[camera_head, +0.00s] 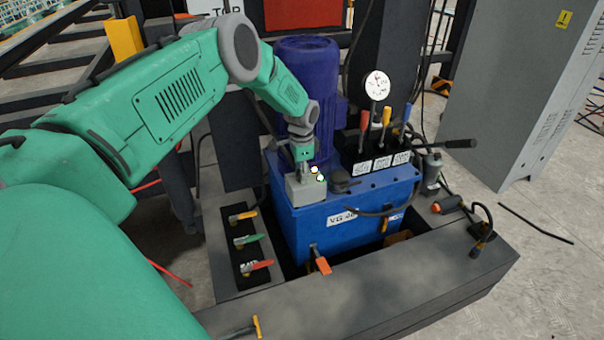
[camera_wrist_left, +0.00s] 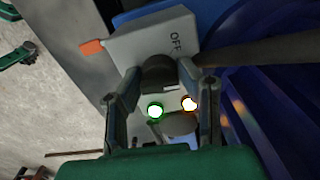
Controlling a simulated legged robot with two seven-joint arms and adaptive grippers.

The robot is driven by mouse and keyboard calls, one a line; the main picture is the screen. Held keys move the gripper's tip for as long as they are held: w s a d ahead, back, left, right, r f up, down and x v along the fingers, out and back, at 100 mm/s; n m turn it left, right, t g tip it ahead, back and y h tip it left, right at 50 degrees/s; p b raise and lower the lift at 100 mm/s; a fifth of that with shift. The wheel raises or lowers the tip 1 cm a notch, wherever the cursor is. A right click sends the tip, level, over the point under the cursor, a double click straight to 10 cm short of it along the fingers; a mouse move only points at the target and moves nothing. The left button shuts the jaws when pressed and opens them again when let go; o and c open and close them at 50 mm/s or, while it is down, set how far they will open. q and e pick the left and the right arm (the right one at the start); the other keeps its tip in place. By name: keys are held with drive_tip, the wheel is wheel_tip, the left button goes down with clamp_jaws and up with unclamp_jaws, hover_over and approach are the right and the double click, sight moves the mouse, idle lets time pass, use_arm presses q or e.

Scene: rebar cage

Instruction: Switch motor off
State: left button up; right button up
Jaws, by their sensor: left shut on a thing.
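The motor's switch box (camera_head: 306,191) is a small grey box on top of the blue hydraulic tank, in front of the dark blue motor (camera_head: 307,85). In the left wrist view the box (camera_wrist_left: 130,42) carries the word OFF, a dark round switch knob (camera_wrist_left: 158,70), a lit green lamp (camera_wrist_left: 154,110) and a lit yellow-white lamp (camera_wrist_left: 189,103). My left gripper (camera_head: 303,172) reaches down to the box, its two fingers on either side of the knob and shut on it. The knob's exact setting cannot be told. My right gripper is out of view.
The blue tank (camera_head: 290,228) bears red, yellow and blue levers and a round gauge (camera_head: 376,85) to the right. Several coloured valve handles (camera_head: 250,240) sit at the left. A grey frame (camera_head: 370,300) surrounds the tank. A grey cabinet (camera_head: 520,90) stands at the right.

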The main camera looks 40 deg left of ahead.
use_arm(q)
drive_tip(key=n, duration=0.4)
drive_tip(key=shift+w+a+r+n, duration=0.1)
drive_tip(key=shift+w+r+n, duration=0.05)
drive_tip(key=shift+n, duration=2.75)
drive_tip(key=o, duration=1.1)
drive_tip(key=shift+w, duration=0.1)
drive_tip(key=shift+o, duration=0.2)
